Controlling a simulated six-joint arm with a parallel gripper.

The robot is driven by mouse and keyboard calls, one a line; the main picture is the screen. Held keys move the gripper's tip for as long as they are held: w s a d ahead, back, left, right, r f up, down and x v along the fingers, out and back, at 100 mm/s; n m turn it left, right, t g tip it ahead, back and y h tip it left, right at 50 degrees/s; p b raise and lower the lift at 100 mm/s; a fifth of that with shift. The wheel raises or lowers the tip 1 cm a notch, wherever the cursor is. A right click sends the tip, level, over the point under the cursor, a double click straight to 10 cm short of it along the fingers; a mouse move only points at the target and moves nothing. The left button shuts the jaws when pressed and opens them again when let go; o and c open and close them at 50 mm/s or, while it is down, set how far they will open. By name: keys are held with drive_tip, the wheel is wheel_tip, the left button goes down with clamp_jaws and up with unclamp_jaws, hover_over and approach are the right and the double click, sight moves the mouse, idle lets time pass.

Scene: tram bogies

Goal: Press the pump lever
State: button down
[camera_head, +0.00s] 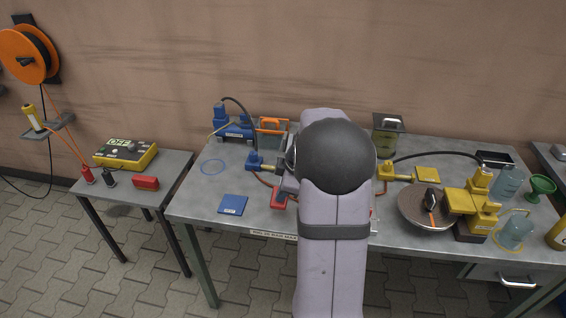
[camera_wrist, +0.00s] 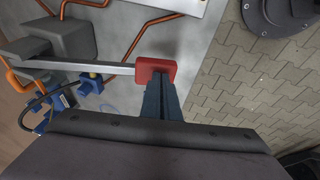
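The pump lever (camera_wrist: 105,68) is a grey bar running from a dark grey block (camera_wrist: 65,40) to a red grip (camera_wrist: 155,71) in the wrist view. In the head view a red piece (camera_head: 278,197), which looks like the grip, shows just left of my arm. My gripper (camera_wrist: 163,80) has its dark blue fingers side by side, with only a thin line between them. Their tips reach the edge of the red grip; I cannot tell whether they touch it. The grip does not appear to be between the fingers. In the head view my arm hides the gripper and most of the pump.
A blue device (camera_head: 233,127), a blue plate (camera_head: 233,205) and a blue fitting (camera_head: 262,162) are on the bench (camera_head: 200,200) left of my arm. A round dish (camera_head: 408,207) and a yellow unit (camera_head: 474,212) stand to the right. Copper-coloured pipes (camera_wrist: 140,30) run near the lever.

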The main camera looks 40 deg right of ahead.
drive_tip(key=shift+s+a+f, duration=0.2)
drive_tip(key=shift+s+f, duration=0.15)
drive_tip(key=shift+f, duration=0.2)
drive_tip(key=shift+r, duration=0.4)
drive_tip(key=r, duration=0.1)
drive_tip(key=r+p, duration=0.2)
drive_tip(key=r, duration=0.1)
drive_tip(key=shift+s+a, duration=0.15)
drive_tip(key=shift+a, duration=0.1)
drive_tip(key=s+b+v, duration=0.1)
drive_tip(key=v, duration=0.9)
drive_tip(key=shift+a+f, duration=0.15)
drive_tip(key=shift+a, duration=0.4)
